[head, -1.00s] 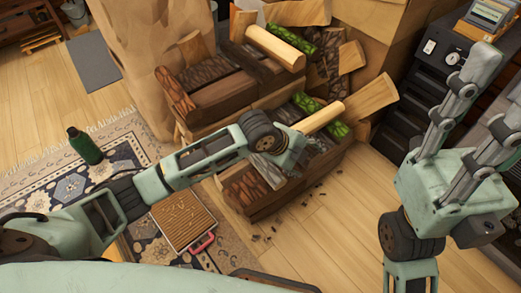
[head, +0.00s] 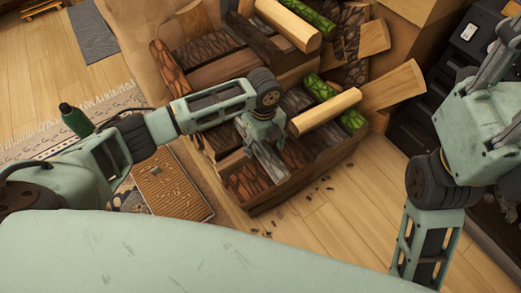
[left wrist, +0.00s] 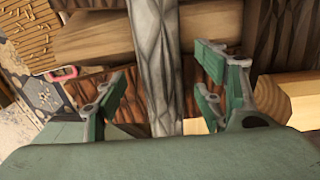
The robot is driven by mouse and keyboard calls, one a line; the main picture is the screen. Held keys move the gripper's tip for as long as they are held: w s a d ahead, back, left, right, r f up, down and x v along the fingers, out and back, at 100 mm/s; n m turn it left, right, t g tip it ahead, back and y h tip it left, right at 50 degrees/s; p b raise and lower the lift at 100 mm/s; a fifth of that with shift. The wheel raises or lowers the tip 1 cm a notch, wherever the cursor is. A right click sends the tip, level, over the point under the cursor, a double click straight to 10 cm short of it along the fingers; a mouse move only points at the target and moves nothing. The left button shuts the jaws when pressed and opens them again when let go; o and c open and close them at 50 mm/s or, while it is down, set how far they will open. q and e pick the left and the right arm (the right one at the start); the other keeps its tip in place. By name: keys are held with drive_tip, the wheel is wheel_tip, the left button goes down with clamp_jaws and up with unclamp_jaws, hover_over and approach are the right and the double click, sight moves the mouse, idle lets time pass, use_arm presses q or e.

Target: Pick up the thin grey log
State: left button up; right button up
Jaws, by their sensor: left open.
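The thin grey log (head: 268,165) lies among the logs in the lower wooden crate (head: 285,192), partly hidden by my left gripper (head: 262,138). In the left wrist view the grey log (left wrist: 155,50) runs up the middle of the picture. My left gripper (left wrist: 160,78) is open there, with one finger on each side of the log and gaps between. It points down over the log and does not hold it. My right arm shows at the right of the head view, but its gripper is out of the picture.
A pale peeled log (head: 325,111) and mossy green logs (head: 350,119) lie right of the grey log. The upper crate (head: 225,65) stands behind. A green bottle (head: 75,119) stands at left. Floor (head: 330,225) in front is clear apart from chips.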

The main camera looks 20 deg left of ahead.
use_arm(q)
wheel_tip(320, 180, down, 2)
drive_tip(key=shift+f+b, duration=0.1)
drive_tip(key=shift+b, duration=0.35)
drive_tip(key=c, duration=1.5)
